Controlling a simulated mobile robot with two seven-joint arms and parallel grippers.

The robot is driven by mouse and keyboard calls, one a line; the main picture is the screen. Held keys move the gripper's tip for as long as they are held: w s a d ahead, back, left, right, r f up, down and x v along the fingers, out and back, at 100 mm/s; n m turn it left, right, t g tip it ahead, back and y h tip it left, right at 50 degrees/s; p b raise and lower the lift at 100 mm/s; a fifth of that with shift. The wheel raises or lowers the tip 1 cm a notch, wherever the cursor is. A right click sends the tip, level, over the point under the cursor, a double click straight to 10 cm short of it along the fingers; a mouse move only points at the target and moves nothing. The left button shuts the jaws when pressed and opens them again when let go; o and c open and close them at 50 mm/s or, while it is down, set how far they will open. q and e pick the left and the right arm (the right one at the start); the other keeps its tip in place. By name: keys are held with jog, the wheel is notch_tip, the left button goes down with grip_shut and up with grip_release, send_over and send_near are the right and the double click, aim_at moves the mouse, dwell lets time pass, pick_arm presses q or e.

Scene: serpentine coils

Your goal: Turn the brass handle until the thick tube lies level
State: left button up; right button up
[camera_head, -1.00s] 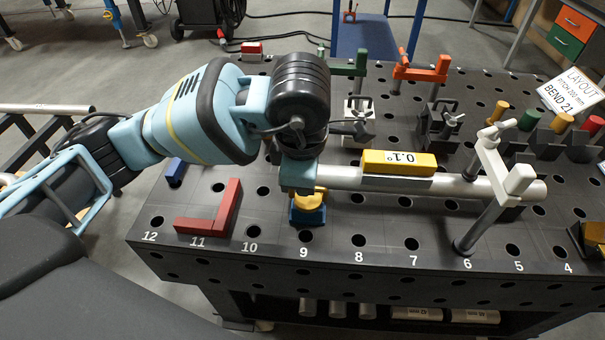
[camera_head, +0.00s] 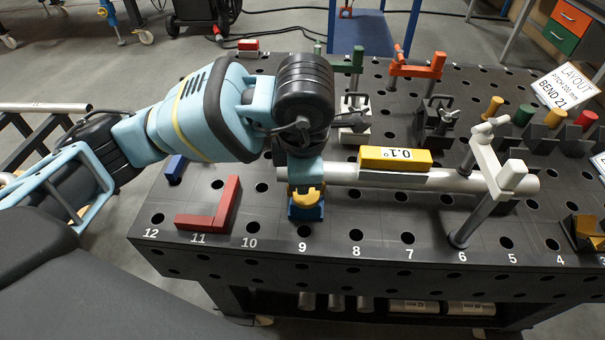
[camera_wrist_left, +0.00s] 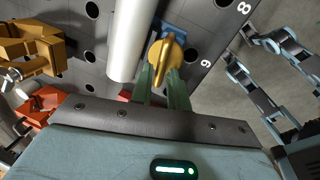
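The thick silver tube (camera_head: 455,183) runs left to right above the dark table, looking nearly level, held near its right end by a pale clamp. A yellow level (camera_head: 395,159) on top reads 0.1°, upside down in the picture. The brass handle (camera_head: 306,196) sits on a blue block near hole 9, below the tube's left end. My left gripper (camera_head: 305,182) points down at it. In the left wrist view, the green fingers (camera_wrist_left: 163,82) stand apart with the brass handle (camera_wrist_left: 166,52) between them; contact is unclear. The tube (camera_wrist_left: 127,45) passes beside them.
A red angle piece (camera_head: 222,208) lies left of the handle. A black clamp (camera_head: 436,122) and an orange clamp (camera_head: 418,68) stand behind the tube. A layout sign (camera_head: 566,86) stands at the right. The front strip by the numbers is mostly clear.

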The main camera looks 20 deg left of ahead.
aim_at(303, 204)
pick_arm(q)
jog(key=shift+o, duration=1.4)
notch_tip(303, 204, up, 8)
jog(key=s, duration=0.1)
jog(key=shift+s+d+f+p, duration=0.15)
jog(key=shift+s+d+p, duration=0.05)
jog(key=shift+d+p, duration=0.2)
jog(key=shift+f, duration=0.1)
